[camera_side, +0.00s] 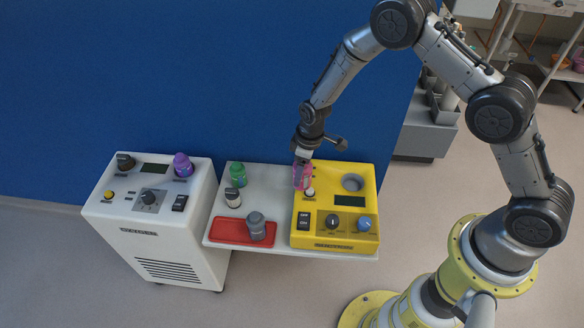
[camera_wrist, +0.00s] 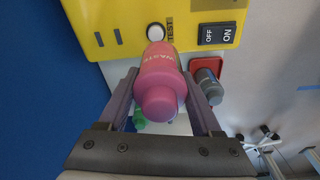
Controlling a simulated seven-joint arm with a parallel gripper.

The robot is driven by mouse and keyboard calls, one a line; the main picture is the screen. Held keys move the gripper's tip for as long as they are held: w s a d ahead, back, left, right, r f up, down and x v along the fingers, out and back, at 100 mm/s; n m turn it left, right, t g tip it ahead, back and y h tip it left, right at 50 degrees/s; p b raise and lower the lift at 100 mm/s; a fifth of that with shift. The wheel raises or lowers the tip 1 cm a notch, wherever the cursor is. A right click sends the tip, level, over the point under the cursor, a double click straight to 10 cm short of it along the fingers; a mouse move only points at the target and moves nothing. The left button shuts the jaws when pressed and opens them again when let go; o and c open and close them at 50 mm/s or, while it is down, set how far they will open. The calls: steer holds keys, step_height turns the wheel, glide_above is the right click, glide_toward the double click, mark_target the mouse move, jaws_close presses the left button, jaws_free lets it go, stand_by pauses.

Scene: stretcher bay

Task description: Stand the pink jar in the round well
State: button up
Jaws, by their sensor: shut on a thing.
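The pink jar (camera_side: 299,177) is between the fingers of my gripper (camera_side: 303,168), at the upper left edge of the yellow unit (camera_side: 317,231). In the wrist view the pink jar (camera_wrist: 159,72) fills the middle, with lettering on its side and a finger on each flank. My gripper (camera_wrist: 160,88) is shut on it. The round well (camera_side: 352,183) is a grey ring in the yellow unit's upper right; nothing shows standing in it. It lies to the right of the jar. The gap between jar and surface is not clear.
The yellow unit carries a white test button (camera_wrist: 156,32), switches and a blue knob (camera_side: 364,223). Left of it on the white shelf stand a green jar (camera_side: 238,174), a white jar with a dark cap (camera_side: 232,197) and a grey jar (camera_side: 256,226) at the red tray (camera_side: 228,231). A purple jar (camera_side: 182,164) stands on the white cabinet.

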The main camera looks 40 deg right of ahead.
steer(key=shift+s+d, duration=0.1)
steer(key=shift+s, duration=0.1)
steer(key=s+d+m, duration=0.2)
steer(key=s+d, duration=0.1)
steer(key=d, duration=0.5)
steer(key=s+d+m, duration=0.3)
steer(key=d, duration=0.4)
steer(key=shift+h, duration=0.3)
steer(key=shift+f, duration=3.25)
steer(key=shift+d+f, duration=0.1)
steer(key=shift+f, duration=0.5)
steer(key=o, duration=1.2)
steer(key=shift+c, duration=0.2)
step_height(320, 180, up, 11)
steer(key=s, duration=0.1)
steer(key=shift+s, duration=0.2)
steer(key=shift+d, duration=0.1)
